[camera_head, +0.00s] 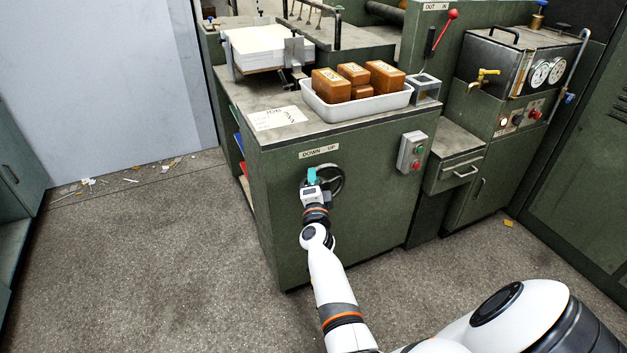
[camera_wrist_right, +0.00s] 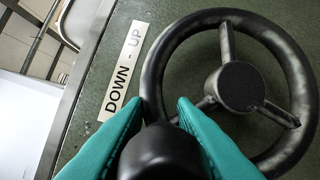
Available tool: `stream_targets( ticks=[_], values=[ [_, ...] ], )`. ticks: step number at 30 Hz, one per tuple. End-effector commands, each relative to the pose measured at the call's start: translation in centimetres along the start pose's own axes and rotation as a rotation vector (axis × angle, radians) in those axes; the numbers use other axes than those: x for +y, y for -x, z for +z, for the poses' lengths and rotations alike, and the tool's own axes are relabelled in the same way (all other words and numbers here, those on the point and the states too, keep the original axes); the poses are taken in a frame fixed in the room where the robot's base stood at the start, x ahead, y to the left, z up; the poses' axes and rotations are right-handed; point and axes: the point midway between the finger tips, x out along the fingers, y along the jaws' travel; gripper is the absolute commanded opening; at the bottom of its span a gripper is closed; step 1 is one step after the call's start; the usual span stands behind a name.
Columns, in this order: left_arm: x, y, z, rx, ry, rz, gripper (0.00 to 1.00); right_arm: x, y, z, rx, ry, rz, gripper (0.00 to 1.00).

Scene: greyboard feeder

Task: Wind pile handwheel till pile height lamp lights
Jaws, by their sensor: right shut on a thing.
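The black handwheel (camera_head: 341,181) is on the green front panel under a DOWN - UP label (camera_head: 319,151). In the right wrist view the handwheel (camera_wrist_right: 157,61) shows its round rim, spokes and hub. My right gripper (camera_head: 312,176) is at the wheel's left side. Its teal fingers (camera_wrist_right: 160,125) are shut on the wheel's black knob (camera_wrist_right: 160,153), which stands by the lower left of the rim. The paper pile (camera_head: 265,42) is on the machine at the back left. I cannot tell which lamp is the pile height lamp. My left gripper is out of view.
A white tray (camera_head: 357,111) with several brown blocks stands on the machine top. A drawer handle (camera_head: 466,171) sticks out further right. The floor (camera_head: 170,250) at left is mostly clear, with scraps near the wall.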

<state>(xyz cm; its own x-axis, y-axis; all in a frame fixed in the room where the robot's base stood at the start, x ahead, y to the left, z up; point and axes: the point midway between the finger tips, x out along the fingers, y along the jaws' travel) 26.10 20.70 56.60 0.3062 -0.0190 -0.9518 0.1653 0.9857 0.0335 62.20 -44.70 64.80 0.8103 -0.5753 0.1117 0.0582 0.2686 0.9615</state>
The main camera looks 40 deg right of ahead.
Motion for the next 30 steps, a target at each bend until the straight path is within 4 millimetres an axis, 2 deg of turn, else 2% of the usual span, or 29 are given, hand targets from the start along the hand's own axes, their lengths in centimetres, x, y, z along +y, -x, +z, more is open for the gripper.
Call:
stream_targets(
  ticks=[1, 3, 4, 7, 16, 20, 30],
  values=[
    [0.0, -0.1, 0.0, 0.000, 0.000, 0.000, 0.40, -1.1, 0.5, -0.4, 0.011, -0.004, -0.020, 0.00],
    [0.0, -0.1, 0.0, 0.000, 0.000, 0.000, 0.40, -1.1, 0.5, -0.4, 0.011, -0.004, -0.020, 0.00],
    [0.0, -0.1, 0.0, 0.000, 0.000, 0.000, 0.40, -1.1, 0.5, -0.4, 0.011, -0.004, -0.020, 0.29],
    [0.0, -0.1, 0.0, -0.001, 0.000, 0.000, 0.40, -1.0, 0.4, -0.4, 0.010, -0.002, -0.018, 0.43],
    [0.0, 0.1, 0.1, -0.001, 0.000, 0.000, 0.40, -0.5, 0.4, -0.2, 0.006, 0.001, -0.010, 0.43],
    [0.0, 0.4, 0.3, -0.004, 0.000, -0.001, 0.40, -0.3, 1.6, -0.1, 0.007, 0.003, -0.011, 0.43],
    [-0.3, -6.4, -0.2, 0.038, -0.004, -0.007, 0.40, -0.3, 7.8, -0.1, 0.008, 0.001, -0.013, 0.43]
  ],
)
